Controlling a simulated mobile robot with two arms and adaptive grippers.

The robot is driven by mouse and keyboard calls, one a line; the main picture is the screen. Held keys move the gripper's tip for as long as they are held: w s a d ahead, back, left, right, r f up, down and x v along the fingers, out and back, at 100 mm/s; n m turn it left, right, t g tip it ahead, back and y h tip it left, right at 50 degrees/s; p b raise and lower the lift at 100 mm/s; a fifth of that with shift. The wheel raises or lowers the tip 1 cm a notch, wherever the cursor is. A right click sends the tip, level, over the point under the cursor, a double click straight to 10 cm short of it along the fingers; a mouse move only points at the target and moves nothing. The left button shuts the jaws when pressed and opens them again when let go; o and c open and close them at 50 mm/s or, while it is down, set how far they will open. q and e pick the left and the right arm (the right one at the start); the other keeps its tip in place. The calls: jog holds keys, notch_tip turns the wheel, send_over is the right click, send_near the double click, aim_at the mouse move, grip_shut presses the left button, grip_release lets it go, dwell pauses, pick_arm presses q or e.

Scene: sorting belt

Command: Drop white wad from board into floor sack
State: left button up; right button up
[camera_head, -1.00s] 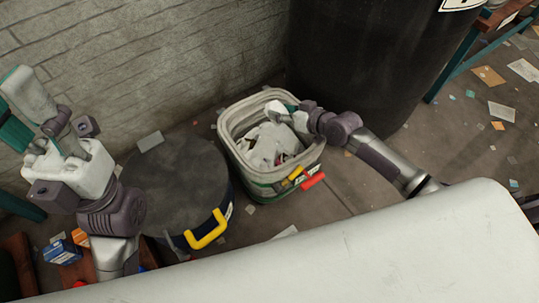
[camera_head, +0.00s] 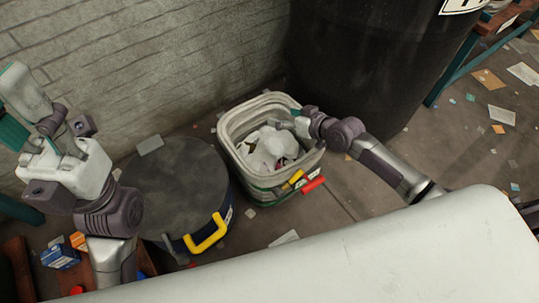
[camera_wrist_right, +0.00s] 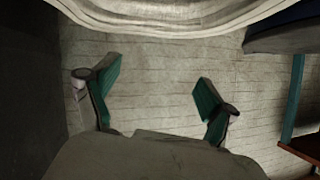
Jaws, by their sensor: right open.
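The floor sack (camera_head: 229,124) is an open, pale fabric container with a rolled rim, standing on the floor near the wall. Crumpled white material (camera_head: 262,143) lies inside it; I cannot tell which piece is the white wad. My right gripper (camera_head: 285,123) is over the sack's right side. In the right wrist view its teal-padded fingers (camera_wrist_right: 155,97) are open with nothing between them, and the sack's rim (camera_wrist_right: 165,20) crosses the top. My left gripper (camera_head: 22,108) is raised at the left, away from the sack; its finger opening is unclear. The board is not identifiable.
A dark round drum (camera_head: 177,188) with a yellow handle (camera_head: 207,234) stands left of the sack. A tall black barrel (camera_head: 370,65) stands behind it at the right. A pale surface (camera_head: 330,255) fills the foreground. Paper scraps litter the floor at right.

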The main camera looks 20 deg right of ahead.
jog(key=v, duration=1.1)
jog(key=shift+s, duration=0.15)
jog(key=shift+d, duration=0.1)
